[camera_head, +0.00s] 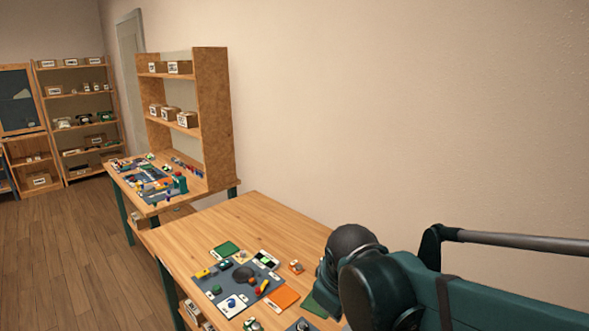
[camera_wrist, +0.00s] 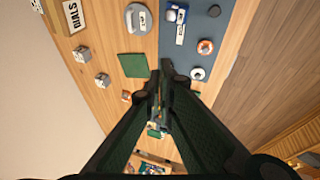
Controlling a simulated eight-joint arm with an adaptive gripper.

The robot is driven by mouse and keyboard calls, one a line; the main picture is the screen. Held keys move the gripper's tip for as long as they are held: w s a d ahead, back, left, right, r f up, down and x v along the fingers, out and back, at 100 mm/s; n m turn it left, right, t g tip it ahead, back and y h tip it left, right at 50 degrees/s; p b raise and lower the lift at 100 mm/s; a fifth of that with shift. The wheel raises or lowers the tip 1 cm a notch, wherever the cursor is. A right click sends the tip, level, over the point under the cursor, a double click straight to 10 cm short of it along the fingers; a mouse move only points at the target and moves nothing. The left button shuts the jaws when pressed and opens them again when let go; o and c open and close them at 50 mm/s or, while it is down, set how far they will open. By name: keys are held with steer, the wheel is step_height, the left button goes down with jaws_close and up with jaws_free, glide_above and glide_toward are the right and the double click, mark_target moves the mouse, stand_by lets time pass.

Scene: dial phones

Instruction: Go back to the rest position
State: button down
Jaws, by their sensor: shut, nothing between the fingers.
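My gripper (camera_wrist: 160,78) is in the wrist view, with its two dark fingers together and nothing between them. It points down over a wooden table. In the head view my arm reaches in from the right and its dark joint covers the near right part of the table (camera_head: 215,226). The fingers cannot be made out in that view.
On the table lie a dark mat (camera_head: 213,290) with small parts, a green square (camera_head: 226,249) and an orange square (camera_head: 282,298). The wrist view shows a box marked DIALS (camera_wrist: 73,16) and grey blocks (camera_wrist: 102,80). A second bench with shelves (camera_head: 213,110) stands behind. A wall runs along the right.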

steer(key=s+d+r+m+t, duration=0.1)
steer(key=s+d+m+t, duration=0.1)
steer(key=s+d+m, duration=0.7)
steer(key=shift+s+d+r+m, duration=0.25)
steer(key=shift+s+d, duration=0.75)
steer(key=shift+d, duration=0.9)
